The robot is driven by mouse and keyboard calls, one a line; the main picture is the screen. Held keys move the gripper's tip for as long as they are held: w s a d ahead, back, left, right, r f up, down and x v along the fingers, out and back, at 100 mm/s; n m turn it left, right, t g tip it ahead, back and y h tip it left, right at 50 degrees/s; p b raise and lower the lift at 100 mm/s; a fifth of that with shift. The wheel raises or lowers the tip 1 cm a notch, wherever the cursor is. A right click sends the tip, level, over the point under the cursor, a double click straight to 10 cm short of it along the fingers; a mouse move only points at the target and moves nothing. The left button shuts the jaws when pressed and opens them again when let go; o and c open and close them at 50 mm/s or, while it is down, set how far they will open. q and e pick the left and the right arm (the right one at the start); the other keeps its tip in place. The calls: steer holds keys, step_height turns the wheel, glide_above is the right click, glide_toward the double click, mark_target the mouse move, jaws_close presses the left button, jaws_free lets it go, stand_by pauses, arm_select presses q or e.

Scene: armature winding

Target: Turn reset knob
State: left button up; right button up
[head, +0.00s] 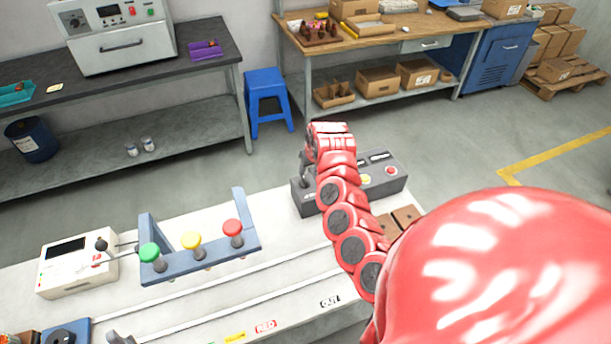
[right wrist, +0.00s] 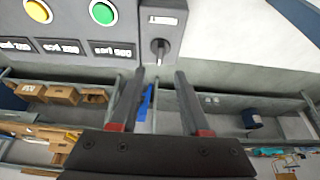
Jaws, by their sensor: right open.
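The dark grey control box (head: 388,172) stands on the white table, with yellow and red buttons showing to the right of my arm. In the right wrist view, the box (right wrist: 135,20) carries a small dark knob (right wrist: 160,47) below a light label, beside a green button (right wrist: 103,13) and an orange-yellow button (right wrist: 38,11). My right gripper (right wrist: 156,84) is open and empty, its two fingers pointing at the knob. The fingertips appear just short of it, one to each side. In the head view, my red right arm hides part of the box. My left gripper is not in view.
A blue bracket (head: 215,258) with green, yellow and red knobs stands left of the box. A white meter box (head: 77,265) sits further left. Brown blocks (head: 400,218) lie near my right arm. The table between bracket and control box is mostly clear.

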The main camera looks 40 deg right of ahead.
mark_target(305, 179)
steer(key=b+x, duration=0.1)
steer(key=x, duration=0.5)
steer(key=shift+w+f, duration=0.15)
steer(key=shift+f, duration=0.2)
steer(key=shift+x, duration=1)
jaws_close()
